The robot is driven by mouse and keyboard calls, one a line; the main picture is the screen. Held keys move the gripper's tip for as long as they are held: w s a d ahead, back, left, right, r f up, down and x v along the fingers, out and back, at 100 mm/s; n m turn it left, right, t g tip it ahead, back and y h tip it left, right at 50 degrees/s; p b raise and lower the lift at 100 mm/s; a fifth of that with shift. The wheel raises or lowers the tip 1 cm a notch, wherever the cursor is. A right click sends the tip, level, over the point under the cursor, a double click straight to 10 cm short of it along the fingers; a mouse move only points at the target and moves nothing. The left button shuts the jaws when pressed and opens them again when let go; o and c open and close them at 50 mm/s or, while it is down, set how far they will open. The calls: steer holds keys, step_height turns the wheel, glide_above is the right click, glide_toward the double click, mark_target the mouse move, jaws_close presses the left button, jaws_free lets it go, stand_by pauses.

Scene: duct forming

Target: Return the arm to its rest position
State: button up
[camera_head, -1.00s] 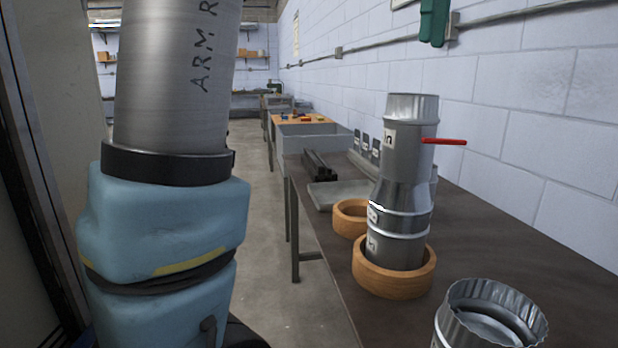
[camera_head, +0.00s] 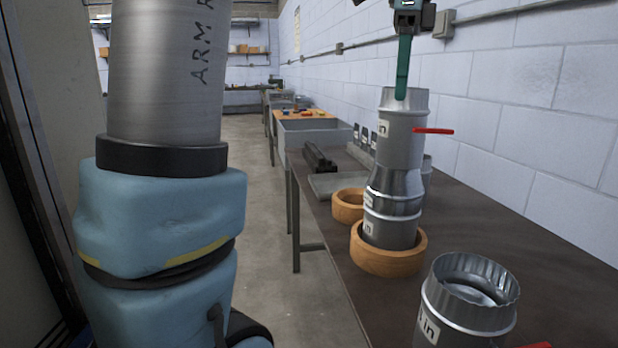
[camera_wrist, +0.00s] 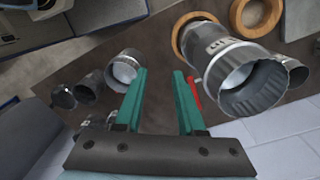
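My gripper (camera_head: 403,80) hangs at the top of the head view, green fingers pointing down. One finger overlaps the mouth of the duct stack (camera_head: 396,190) there. In the wrist view my gripper (camera_wrist: 160,76) is open, its two green fingers apart with nothing held between them. The duct stack (camera_wrist: 236,65) lies to the right of the fingers in that view. Its red handle (camera_wrist: 194,92) shows close beside the right finger; I cannot tell whether they touch. My large arm link fills the left of the head view.
The stack stands in a wooden ring (camera_head: 388,262) on the dark bench (camera_head: 560,250). An empty wooden ring (camera_head: 349,205) is behind it. A crimped duct piece (camera_head: 466,310) stands at the near right. A grey bin (camera_head: 315,135) is farther back. The block wall runs along the right.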

steer(key=w+a+f+n+t, duration=0.1)
steer(key=w+a+f+n, duration=0.1)
steer(key=a+f+n, duration=0.6)
steer(key=w+a+f+n, duration=0.1)
steer(key=a+f+n, duration=0.25)
steer(key=f, duration=0.85)
steer(key=s+a+f+n+t, duration=0.1)
steer(key=s+a+f+n, duration=0.5)
steer(key=a+f+n, duration=0.3)
step_height(320, 180, down, 2)
steer(key=shift+a+f, duration=0.15)
steer(key=shift+a, duration=0.55)
